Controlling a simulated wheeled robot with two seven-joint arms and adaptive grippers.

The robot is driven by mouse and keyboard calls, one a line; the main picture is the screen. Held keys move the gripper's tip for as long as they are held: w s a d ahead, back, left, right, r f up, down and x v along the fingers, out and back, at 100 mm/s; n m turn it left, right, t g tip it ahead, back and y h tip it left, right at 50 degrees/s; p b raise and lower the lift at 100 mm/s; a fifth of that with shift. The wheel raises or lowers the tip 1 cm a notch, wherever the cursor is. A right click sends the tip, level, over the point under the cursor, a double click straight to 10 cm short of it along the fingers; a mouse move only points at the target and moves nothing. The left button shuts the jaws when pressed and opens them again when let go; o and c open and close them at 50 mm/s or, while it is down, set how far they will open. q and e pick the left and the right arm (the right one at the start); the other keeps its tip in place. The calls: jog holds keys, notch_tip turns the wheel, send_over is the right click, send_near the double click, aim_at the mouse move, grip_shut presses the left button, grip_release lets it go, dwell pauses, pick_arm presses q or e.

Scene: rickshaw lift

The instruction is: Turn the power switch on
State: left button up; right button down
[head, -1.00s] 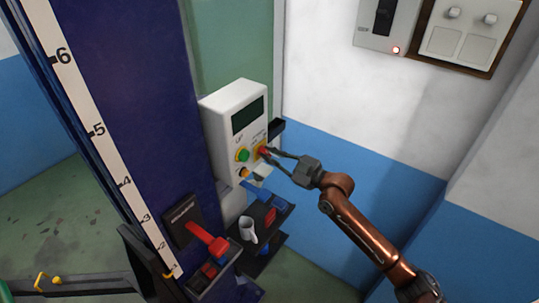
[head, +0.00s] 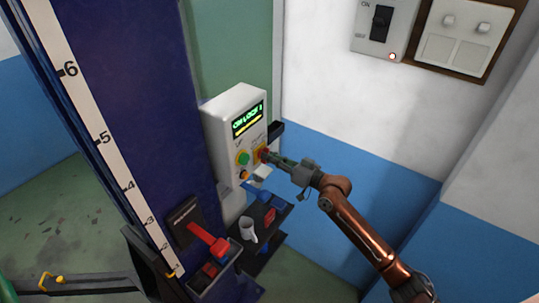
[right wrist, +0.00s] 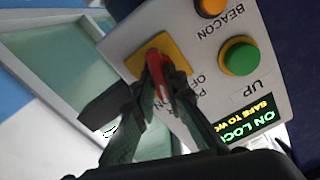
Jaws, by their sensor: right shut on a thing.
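The power switch is a red rotary knob on a yellow plate (right wrist: 146,50), on the front of a white control box (head: 224,127). My right gripper (head: 268,156) has its fingers closed around the red knob (right wrist: 181,64), which shows between the fingertips in the right wrist view; they partly hide it and its label. The box's display (head: 248,119) is lit with green text reading "ON LOCK" and a yellow line below. My left gripper is not in view.
A green UP button (head: 242,158) and an orange BEACON button (head: 244,174) sit beside the switch. Below is a black shelf (head: 262,222) with a white mug (head: 248,229). A blue post (head: 145,110) with a number scale stands left. A wall breaker (head: 381,24) hangs upper right.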

jog(key=shift+w+d+m+p, duration=0.1)
jog(key=shift+m+p, duration=0.65)
jog(key=shift+m, duration=1.15)
jog(key=c, duration=2)
grip_release()
jog(key=shift+o, duration=0.2)
jog(key=v, duration=1.2)
